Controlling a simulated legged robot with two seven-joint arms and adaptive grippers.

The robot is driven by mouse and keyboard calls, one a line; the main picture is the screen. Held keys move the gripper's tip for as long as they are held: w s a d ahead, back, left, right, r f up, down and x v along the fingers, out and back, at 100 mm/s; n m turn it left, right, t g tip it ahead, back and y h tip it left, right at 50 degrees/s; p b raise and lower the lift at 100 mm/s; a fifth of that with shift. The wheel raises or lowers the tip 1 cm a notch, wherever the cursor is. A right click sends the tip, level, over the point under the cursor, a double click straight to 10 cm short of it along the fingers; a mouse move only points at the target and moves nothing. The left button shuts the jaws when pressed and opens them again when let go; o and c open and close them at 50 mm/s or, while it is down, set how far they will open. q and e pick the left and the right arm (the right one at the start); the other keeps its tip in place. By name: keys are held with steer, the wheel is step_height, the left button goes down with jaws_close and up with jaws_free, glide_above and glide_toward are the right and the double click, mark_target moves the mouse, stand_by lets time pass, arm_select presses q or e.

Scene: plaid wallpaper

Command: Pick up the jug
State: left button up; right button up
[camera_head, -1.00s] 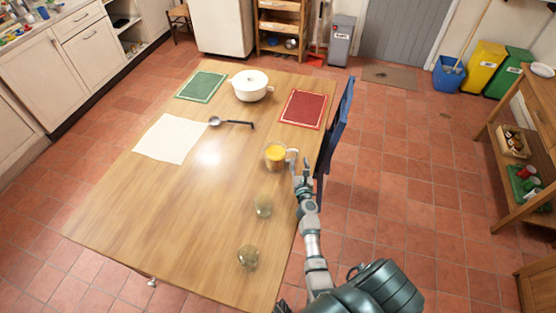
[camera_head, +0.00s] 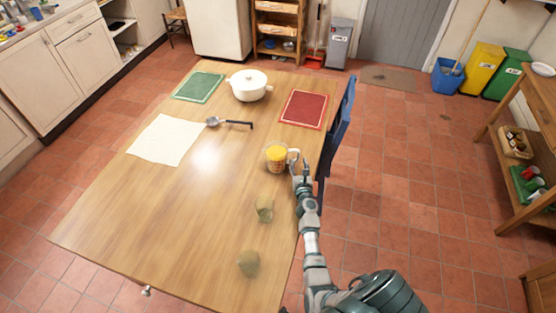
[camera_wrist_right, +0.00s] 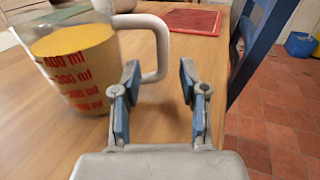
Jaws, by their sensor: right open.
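The jug (camera_head: 277,158) is a clear measuring jug with yellow contents, upright on the wooden table (camera_head: 190,220) near its right edge. In the right wrist view the jug (camera_wrist_right: 75,68) stands at the left, with red volume markings and a pale looped handle (camera_wrist_right: 155,50) towards the right. My right gripper (camera_head: 301,168) is beside the handle on the jug's right side. In the wrist view its fingers (camera_wrist_right: 157,95) are apart and empty, with the handle just beyond and above the left finger. My left gripper is not in view.
Two glasses (camera_head: 264,209) (camera_head: 248,263) stand on the table nearer than the jug. A white pot (camera_head: 249,85), a ladle (camera_head: 230,122), a green mat (camera_head: 199,87), a red mat (camera_head: 303,109) and a white cloth (camera_head: 167,140) lie farther off. A blue chair (camera_head: 338,125) is at the right edge.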

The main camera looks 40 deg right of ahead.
mark_target(298, 159)
steer(key=x, duration=0.3)
steer(key=shift+d+f+b, duration=0.1)
steer(key=shift+f+b, duration=0.1)
steer(key=shift+b, duration=0.1)
steer(key=shift+w+d, duration=0.25)
steer(key=shift+w, duration=0.05)
steer(key=shift+d, duration=0.15)
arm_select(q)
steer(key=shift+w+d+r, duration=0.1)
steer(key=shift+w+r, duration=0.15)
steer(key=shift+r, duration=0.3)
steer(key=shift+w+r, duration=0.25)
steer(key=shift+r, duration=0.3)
arm_select(e)
steer(key=shift+a+r, duration=0.1)
steer(key=shift+a, duration=0.15)
jaws_close()
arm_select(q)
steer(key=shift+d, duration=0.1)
arm_select(e)
steer(key=shift+d+r, duration=0.15)
